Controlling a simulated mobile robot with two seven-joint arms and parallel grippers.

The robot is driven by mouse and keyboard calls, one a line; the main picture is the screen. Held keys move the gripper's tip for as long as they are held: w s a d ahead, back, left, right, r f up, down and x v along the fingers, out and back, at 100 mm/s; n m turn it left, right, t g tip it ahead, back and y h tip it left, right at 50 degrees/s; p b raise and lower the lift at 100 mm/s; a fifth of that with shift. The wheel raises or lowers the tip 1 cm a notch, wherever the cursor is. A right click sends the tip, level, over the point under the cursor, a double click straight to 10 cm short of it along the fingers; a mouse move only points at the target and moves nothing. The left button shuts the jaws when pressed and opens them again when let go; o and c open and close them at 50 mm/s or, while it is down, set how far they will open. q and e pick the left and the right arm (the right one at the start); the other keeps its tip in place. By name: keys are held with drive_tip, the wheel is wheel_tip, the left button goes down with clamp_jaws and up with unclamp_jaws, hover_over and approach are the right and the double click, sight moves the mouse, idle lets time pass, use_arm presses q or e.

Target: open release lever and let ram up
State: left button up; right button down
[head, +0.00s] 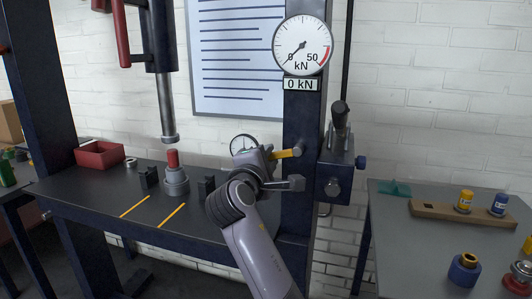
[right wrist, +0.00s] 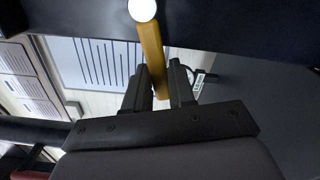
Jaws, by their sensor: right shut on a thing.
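The yellow release lever (head: 287,153) sticks out leftward from the dark press column (head: 304,115). My right gripper (head: 272,157) is shut on its outer end. In the right wrist view the lever (right wrist: 152,48) runs between the two fingers (right wrist: 160,85), with a white round end at its top. The grey ram (head: 166,105) hangs down at the left, its foot just above a red piece (head: 172,158) in a grey ringed part (head: 176,182); a small gap shows between them. The dial gauge (head: 302,46) points to zero and its display reads 0 kN. My left gripper is not in view.
A pump block with a black-knobbed handle (head: 339,125) sits right of the column. Dark blocks (head: 149,178) and a red bin (head: 100,155) are on the press table. A side table at right holds a wooden rack (head: 433,210) and a blue ring part (head: 464,272).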

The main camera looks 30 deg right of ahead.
drive_tip(key=r+m, duration=0.1)
drive_tip(key=m, duration=0.2)
drive_tip(key=shift+w+a+r, duration=0.15)
drive_tip(key=shift+r, duration=0.25)
drive_tip(key=c, duration=0.9)
unclamp_jaws()
drive_tip(key=shift+v, duration=1)
